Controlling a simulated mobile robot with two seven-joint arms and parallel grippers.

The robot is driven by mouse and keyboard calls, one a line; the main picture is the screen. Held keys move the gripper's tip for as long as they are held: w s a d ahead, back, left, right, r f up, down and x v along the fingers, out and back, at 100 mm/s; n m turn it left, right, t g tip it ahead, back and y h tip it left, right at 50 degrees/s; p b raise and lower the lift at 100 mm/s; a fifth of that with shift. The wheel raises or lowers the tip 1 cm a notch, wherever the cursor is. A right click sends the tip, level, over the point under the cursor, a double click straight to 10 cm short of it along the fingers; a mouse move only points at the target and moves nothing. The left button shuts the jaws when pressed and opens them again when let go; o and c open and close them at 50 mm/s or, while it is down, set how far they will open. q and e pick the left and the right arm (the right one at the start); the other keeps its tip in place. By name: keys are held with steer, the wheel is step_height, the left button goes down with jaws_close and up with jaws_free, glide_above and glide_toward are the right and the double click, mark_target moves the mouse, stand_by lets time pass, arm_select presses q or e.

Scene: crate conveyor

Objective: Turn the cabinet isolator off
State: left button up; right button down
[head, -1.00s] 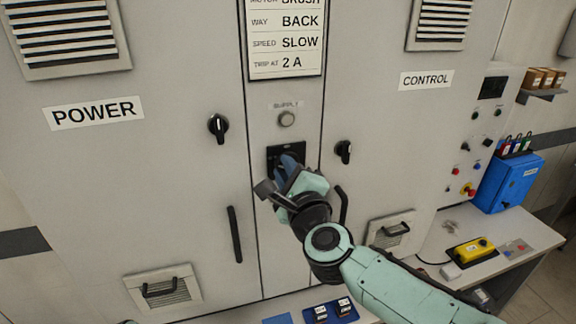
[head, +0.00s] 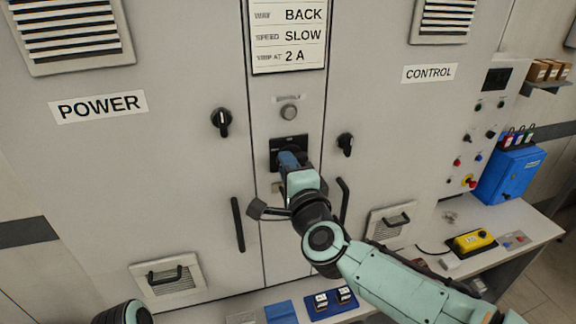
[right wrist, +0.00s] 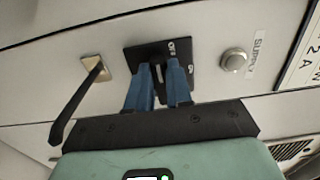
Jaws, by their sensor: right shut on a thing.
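The cabinet isolator's black plate (head: 288,142) is on the narrow middle panel, below the round supply button (head: 289,112). In the right wrist view the plate (right wrist: 141,54) shows the word OFF near its edge. My right gripper (head: 290,163) is at the plate, with its blue fingers (right wrist: 160,82) closed around the isolator's handle. My left gripper is out of view.
Black rotary knobs stand on the left door (head: 221,122) and right door (head: 345,144). A dark lever on a beige plate (right wrist: 93,68) is close below the isolator. A long door handle (head: 237,224) is to the left. A blue tray (head: 331,307) lies on the bench below.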

steer(key=c, duration=1)
jaws_free()
steer(key=shift+s+d, duration=0.15)
steer(key=shift+s, duration=0.3)
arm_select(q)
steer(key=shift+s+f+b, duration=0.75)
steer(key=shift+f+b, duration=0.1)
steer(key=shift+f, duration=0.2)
arm_select(e)
steer(key=shift+v, duration=6.25)
